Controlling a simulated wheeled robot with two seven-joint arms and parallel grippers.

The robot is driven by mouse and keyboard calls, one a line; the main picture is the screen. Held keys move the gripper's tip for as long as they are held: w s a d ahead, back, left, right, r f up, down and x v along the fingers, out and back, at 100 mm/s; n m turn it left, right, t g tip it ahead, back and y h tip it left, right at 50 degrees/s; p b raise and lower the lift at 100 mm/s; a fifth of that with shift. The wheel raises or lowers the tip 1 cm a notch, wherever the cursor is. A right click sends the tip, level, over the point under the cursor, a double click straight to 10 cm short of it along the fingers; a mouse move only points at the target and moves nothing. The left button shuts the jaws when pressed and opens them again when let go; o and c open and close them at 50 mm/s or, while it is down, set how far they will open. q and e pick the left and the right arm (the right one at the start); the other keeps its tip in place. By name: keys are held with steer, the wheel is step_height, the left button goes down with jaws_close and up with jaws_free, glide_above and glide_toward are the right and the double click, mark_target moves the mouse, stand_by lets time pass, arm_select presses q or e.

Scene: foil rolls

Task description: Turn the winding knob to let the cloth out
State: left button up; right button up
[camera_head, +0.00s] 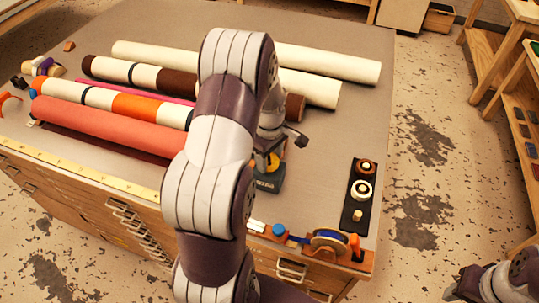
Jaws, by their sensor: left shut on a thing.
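My left arm crosses the middle of the head view, and its gripper (271,158) is low over the table, partly hidden by the arm. It is shut on a small dark box with yellow parts (270,182); the exact grip is hard to see. A reel device with a blue and orange disc (328,241) sits at the table's front edge, to the right of the arm. I cannot tell which part is the winding knob. My right gripper (466,287) is at the bottom right, away from the table, and its jaws are unclear.
Several long rolls lie across the table (330,140), among them a coral roll (110,127) and a cream roll (325,64). A black tray (349,215) with round pieces lies at the right. A yellow ruler (80,172) runs along the front edge. Wooden shelving (520,130) stands at the right.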

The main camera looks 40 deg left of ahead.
mark_target(269, 159)
arm_select(q)
steer(key=n, duration=0.6)
steer(key=shift+w+a+r+p, duration=0.1)
steer(key=shift+w+r+p, duration=0.1)
steer(key=shift+p, duration=0.15)
steer(key=n, duration=0.5)
steer(key=shift+n, duration=0.4)
steer(key=n+p, duration=0.1)
steer(key=n, duration=0.5)
steer(key=shift+s+f+n+p, duration=0.1)
steer(key=shift+n+p, duration=0.55)
steer(key=shift+n, duration=1.35)
steer(key=shift+f, duration=0.1)
steer(key=o, duration=1.1)
steer(key=shift+s, duration=0.1)
steer(key=shift+c, duration=0.2)
step_height(269, 159, up, 13)
steer(key=b, duration=0.2)
steer(key=shift+f+b, duration=0.15)
steer(key=shift+b, duration=0.2)
